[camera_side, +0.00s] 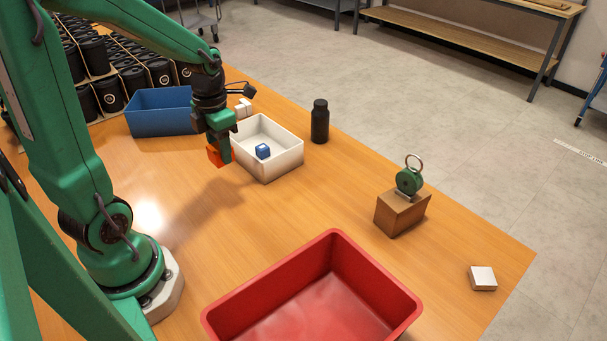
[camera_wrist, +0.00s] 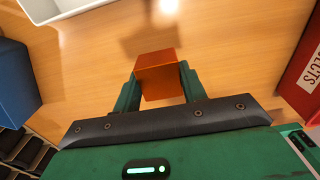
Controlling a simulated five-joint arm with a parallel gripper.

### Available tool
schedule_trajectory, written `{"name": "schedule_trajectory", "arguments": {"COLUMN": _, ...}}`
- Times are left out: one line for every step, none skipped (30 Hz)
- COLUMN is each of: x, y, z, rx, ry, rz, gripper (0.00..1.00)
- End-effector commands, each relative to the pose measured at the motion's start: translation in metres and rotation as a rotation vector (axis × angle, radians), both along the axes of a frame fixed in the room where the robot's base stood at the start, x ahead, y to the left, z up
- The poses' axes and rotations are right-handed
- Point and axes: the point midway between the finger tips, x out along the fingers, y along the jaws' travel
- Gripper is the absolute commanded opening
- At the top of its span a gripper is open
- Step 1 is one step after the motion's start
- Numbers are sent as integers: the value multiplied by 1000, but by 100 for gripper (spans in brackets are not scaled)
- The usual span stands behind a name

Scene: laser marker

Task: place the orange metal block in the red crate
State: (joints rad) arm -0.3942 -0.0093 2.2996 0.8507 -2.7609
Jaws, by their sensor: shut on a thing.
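The orange metal block (camera_side: 214,155) is held between the fingers of my gripper (camera_side: 224,150), above the table beside the white tray's left side. In the wrist view the orange block (camera_wrist: 158,76) sits between the two green fingers of my gripper (camera_wrist: 160,88), which are shut on it. The red crate (camera_side: 320,290) stands at the front of the table, in the lower middle of the side view, and its visible floor is empty. In the wrist view a red wall with white lettering (camera_wrist: 306,75) shows at the right edge.
A black bottle (camera_side: 320,122), a brown block with a green ringed piece (camera_side: 402,211) and a white block (camera_side: 483,278) stand right. Bare table lies between gripper and crate.

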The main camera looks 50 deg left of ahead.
Motion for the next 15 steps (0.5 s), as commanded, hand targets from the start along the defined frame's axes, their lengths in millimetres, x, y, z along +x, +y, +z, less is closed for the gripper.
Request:
{"name": "schedule_trajectory", "arguments": {"x": 1, "y": 0, "z": 5, "rx": 2, "ry": -4, "rz": 0, "gripper": 13}}
{"name": "schedule_trajectory", "arguments": {"x": 1, "y": 0, "z": 9, "rx": 2, "ry": -5, "rz": 0, "gripper": 13}}
{"name": "schedule_trajectory", "arguments": {"x": 1, "y": 0, "z": 13, "rx": 2, "ry": -4, "rz": 0, "gripper": 13}}
{"name": "schedule_trajectory", "arguments": {"x": 1, "y": 0, "z": 18, "rx": 2, "ry": -5, "rz": 0, "gripper": 13}}
{"name": "schedule_trajectory", "arguments": {"x": 1, "y": 0, "z": 22, "rx": 2, "ry": -6, "rz": 0, "gripper": 13}}
{"name": "schedule_trajectory", "arguments": {"x": 1, "y": 0, "z": 27, "rx": 2, "ry": -5, "rz": 0, "gripper": 13}}
{"name": "schedule_trajectory", "arguments": {"x": 1, "y": 0, "z": 31, "rx": 2, "ry": -5, "rz": 0, "gripper": 13}}
{"name": "schedule_trajectory", "arguments": {"x": 1, "y": 0, "z": 35, "rx": 2, "ry": -4, "rz": 0, "gripper": 13}}
{"name": "schedule_trajectory", "arguments": {"x": 1, "y": 0, "z": 42, "rx": 2, "ry": -6, "rz": 0, "gripper": 13}}
{"name": "schedule_trajectory", "arguments": {"x": 1, "y": 0, "z": 47, "rx": 2, "ry": -6, "rz": 0, "gripper": 13}}
{"name": "schedule_trajectory", "arguments": {"x": 2, "y": -4, "z": 45, "rx": 1, "ry": -2, "rz": -22, "gripper": 13}}
{"name": "schedule_trajectory", "arguments": {"x": 4, "y": -9, "z": 44, "rx": 0, "ry": 0, "rz": -50, "gripper": 13}}
{"name": "schedule_trajectory", "arguments": {"x": 6, "y": -12, "z": 44, "rx": 0, "ry": 0, "rz": -69, "gripper": 13}}
{"name": "schedule_trajectory", "arguments": {"x": 7, "y": -15, "z": 44, "rx": 0, "ry": 0, "rz": -92, "gripper": 13}}
{"name": "schedule_trajectory", "arguments": {"x": 9, "y": -20, "z": 44, "rx": 0, "ry": 0, "rz": -119, "gripper": 13}}
